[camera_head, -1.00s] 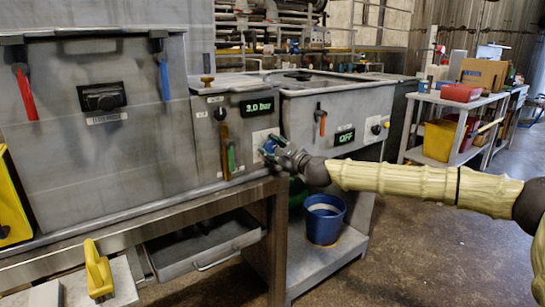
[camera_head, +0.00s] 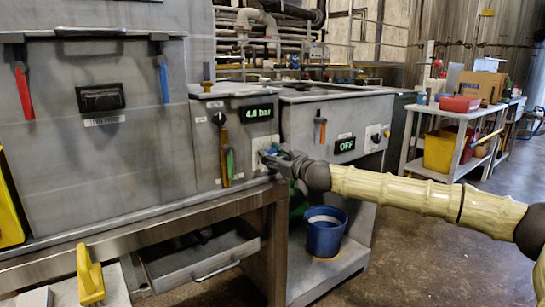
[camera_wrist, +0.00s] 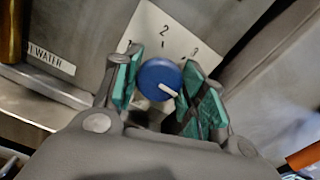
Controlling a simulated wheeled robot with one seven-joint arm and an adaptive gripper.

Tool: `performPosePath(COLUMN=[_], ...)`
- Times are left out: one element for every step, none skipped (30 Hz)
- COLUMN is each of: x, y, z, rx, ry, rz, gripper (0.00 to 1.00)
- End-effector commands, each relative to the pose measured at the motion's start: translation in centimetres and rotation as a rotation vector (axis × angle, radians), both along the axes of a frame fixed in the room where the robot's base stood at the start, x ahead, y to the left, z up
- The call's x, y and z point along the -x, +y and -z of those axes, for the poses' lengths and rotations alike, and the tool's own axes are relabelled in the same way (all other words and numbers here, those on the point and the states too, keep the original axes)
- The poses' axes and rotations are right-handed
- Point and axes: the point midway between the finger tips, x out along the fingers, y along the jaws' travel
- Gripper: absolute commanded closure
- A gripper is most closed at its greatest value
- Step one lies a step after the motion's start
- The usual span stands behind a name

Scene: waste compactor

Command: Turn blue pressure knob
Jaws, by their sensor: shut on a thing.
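The blue pressure knob (camera_wrist: 158,78) sits on a pale dial plate (camera_wrist: 168,35) marked with numbers, 2 and 3 being readable. Its white pointer line points to the lower right in the wrist view. My gripper (camera_wrist: 160,92) has its green-padded fingers on either side of the knob and is shut on it. In the head view my gripper (camera_head: 271,156) is at the right side of the grey control panel (camera_head: 205,150) and mostly hides the knob. The green display (camera_head: 257,113) above reads 4.0 bar.
A red-handled lever (camera_head: 24,92) and a blue-handled lever (camera_head: 164,80) are on the large cabinet at left. A second display (camera_head: 345,145) reads OFF at right. A blue bucket (camera_head: 325,232) stands on the low shelf. An open drawer (camera_head: 205,258) juts out below the bench.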

Motion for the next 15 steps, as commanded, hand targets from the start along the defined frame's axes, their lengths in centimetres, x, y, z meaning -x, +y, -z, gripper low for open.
performPosePath(x=[-0.12, -0.12, -0.13, -0.12, -0.12, -0.13, -0.13, -0.13, -0.12, -0.12, -0.11, -0.09, -0.09, -0.07, -0.06], y=[-0.22, -0.22, -0.23, -0.22, -0.22, -0.23, -0.23, -0.23, -0.22, -0.21, -0.17, -0.13, -0.09, -0.05, -0.01], z=[0.03, 0.03, 0.03, 0.03, 0.03, 0.03, 0.04, 0.03, 0.03, 0.03, 0.03, 0.04, 0.03, 0.03, 0.02], rx=[0.0, 0.0, 0.0, 0.0, 0.0, 0.0, 0.0, 0.0, 0.001, 0.001, 0.001, 0.001, 0.001, 0.001, 0.001], ry=[0.0, 0.0, 0.0, 0.0, 0.0, 0.0, 0.0, 0.0, -0.001, -0.001, -0.001, -0.001, 0.0, 0.0, -0.001], rz=[0.004, 0.004, 0.004, 0.004, 0.004, 0.004, 0.004, 0.004, 0.004, 0.004, 0.003, 0.003, 0.002, 0.002, 0.001], gripper=[0.82, 0.82, 0.82, 0.82, 0.82, 0.82, 0.82, 0.53, 0.46, 0.4, 0.37, 0.37, 0.37, 0.37, 0.37])
